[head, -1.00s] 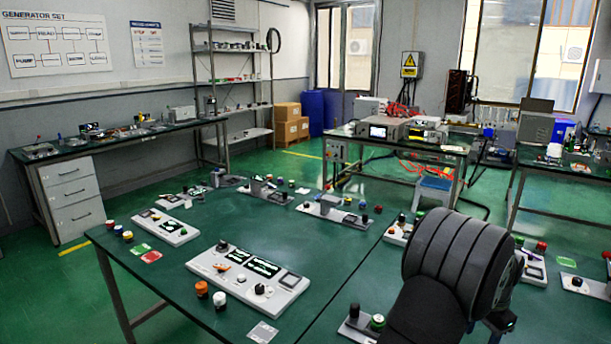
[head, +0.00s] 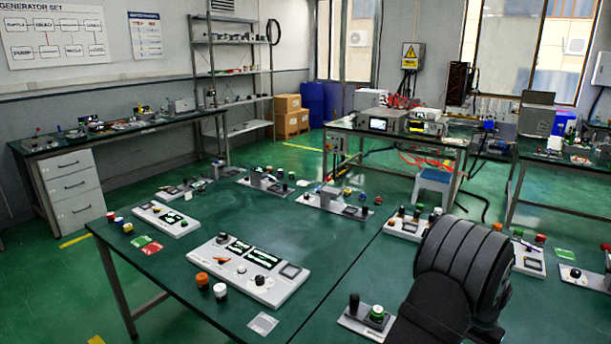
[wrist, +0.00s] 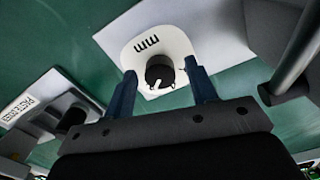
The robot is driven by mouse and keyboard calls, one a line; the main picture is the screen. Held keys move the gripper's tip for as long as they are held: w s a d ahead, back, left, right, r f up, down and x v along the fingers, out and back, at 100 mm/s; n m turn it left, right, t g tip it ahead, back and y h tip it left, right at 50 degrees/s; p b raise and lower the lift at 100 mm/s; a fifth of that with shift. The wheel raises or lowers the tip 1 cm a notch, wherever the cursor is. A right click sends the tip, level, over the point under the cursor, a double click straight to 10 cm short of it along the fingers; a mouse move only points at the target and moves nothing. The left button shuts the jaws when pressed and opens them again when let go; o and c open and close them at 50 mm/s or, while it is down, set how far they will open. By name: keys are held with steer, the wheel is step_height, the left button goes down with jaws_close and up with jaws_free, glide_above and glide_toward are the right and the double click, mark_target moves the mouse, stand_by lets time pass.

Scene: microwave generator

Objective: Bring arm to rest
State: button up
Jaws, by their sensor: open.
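My gripper (wrist: 158,88) shows in the wrist view with its two dark blue fingers spread apart. It is open and nothing sits between the fingers. Beyond the fingertips is a white panel with a black knob (wrist: 160,72) on the green table. The knob appears in line with the gap, and I cannot tell how far off it is. In the head view my dark, ribbed arm link stands at the lower right, and the gripper itself is hidden.
The green table (head: 335,262) carries several white control panels, such as one with displays and knobs (head: 250,268). A small panel with a black post and green knob (head: 367,322) stands beside my arm. The table's middle has bare room.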

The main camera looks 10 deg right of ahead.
steer(key=n, duration=1.2)
steer(key=shift+n, duration=0.3)
stand_by(0.3)
